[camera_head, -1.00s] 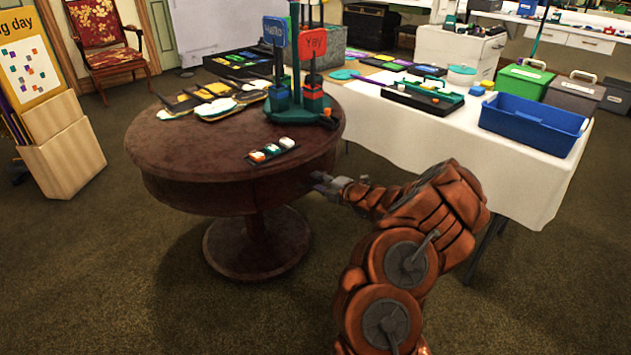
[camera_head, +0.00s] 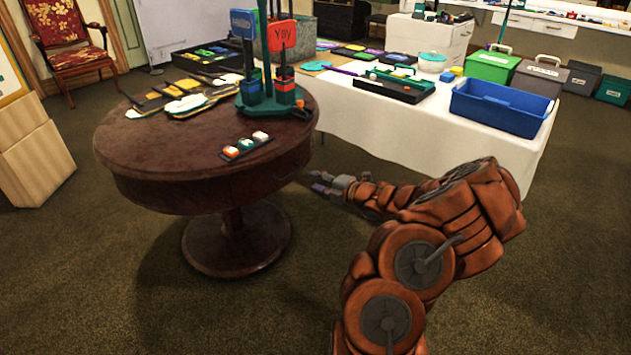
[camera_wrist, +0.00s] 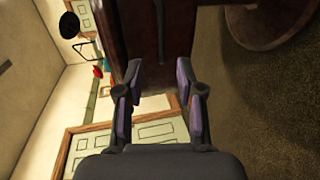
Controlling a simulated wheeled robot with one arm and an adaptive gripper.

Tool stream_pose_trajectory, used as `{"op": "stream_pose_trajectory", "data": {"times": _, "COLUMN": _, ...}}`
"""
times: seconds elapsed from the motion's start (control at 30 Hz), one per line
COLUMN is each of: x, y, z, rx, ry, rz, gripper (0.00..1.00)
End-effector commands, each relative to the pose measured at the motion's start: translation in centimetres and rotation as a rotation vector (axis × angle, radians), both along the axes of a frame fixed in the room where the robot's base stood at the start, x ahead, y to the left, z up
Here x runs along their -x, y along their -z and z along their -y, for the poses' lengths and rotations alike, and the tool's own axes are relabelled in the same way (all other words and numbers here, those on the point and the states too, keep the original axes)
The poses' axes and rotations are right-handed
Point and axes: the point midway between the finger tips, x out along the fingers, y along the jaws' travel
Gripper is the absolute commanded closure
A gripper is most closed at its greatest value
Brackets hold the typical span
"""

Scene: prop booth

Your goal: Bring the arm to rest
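My orange arm reaches from the bottom of the head view toward the round table. My gripper (camera_head: 318,183) is beside the right edge of the round brown table (camera_head: 130,155), a little below its top. In the wrist view my gripper (camera_wrist: 160,90) shows its two purple-padded fingers spread apart with nothing between them. The table's dark side (camera_wrist: 165,35) shows beyond the fingertips. I cannot tell how wide the space between the fingers and the table is.
The round table bears a green stand (camera_head: 270,103) with signs, flat props, and a small tray of buttons (camera_head: 245,147). A white-clothed table (camera_head: 440,135) with a blue bin (camera_head: 503,107) stands behind my arm. Carpet (camera_head: 330,255) is open in front.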

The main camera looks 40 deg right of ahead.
Motion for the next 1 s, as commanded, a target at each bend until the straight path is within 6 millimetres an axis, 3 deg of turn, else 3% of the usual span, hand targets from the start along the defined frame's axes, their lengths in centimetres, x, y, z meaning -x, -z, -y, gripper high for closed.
{"op": "stream_pose_trajectory", "data": {"times": 0.5, "x": 0.0, "y": 0.0, "z": 0.0, "rx": 0.000, "ry": 0.000, "rz": 0.001, "gripper": 0.63}}
{"op": "stream_pose_trajectory", "data": {"times": 0.63, "x": -0.5, "y": -0.8, "z": -1.2, "rx": 0.037, "ry": -0.038, "rz": 0.011, "gripper": 0.63}}
{"op": "stream_pose_trajectory", "data": {"times": 0.77, "x": -1.9, "y": -3.2, "z": -5.5, "rx": 0.171, "ry": -0.170, "rz": 0.057, "gripper": 0.63}}
{"op": "stream_pose_trajectory", "data": {"times": 1.0, "x": -2.6, "y": -8.7, "z": -19.0, "rx": 0.595, "ry": -0.581, "rz": 0.229, "gripper": 0.63}}
